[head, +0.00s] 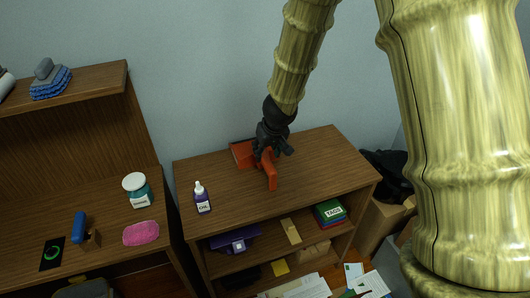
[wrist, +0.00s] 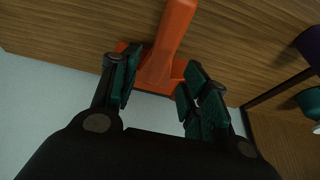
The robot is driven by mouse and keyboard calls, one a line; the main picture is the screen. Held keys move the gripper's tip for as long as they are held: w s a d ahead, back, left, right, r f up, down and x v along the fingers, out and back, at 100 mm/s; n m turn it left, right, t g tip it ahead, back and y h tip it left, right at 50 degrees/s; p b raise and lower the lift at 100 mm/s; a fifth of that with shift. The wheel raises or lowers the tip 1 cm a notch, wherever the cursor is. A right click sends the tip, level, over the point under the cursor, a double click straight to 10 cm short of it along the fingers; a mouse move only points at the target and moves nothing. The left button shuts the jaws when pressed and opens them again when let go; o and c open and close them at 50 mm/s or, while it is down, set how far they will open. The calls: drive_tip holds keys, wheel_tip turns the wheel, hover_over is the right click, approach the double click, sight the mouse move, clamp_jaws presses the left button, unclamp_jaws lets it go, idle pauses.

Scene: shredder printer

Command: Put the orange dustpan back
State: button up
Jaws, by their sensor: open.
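The orange dustpan (head: 271,177) lies on the top of a wooden shelf unit (head: 316,168), towards the back middle. Its wide pan shows to the left of my gripper and its handle points to the front. In the wrist view the orange dustpan (wrist: 172,40) runs from the top edge down between my fingers. My gripper (head: 271,150) is over the dustpan in the head view and hides part of it. In the wrist view my gripper (wrist: 157,85) is open, with one finger on each side of the orange part. I cannot tell whether the fingers touch it.
Lower shelves hold a green and red box (head: 329,213) and other items. The shelf top's right side is clear.

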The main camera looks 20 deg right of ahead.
drive_tip(key=p+v, duration=0.1)
drive_tip(key=v, duration=0.4)
drive_tip(key=shift+r, duration=0.15)
idle(0.3)
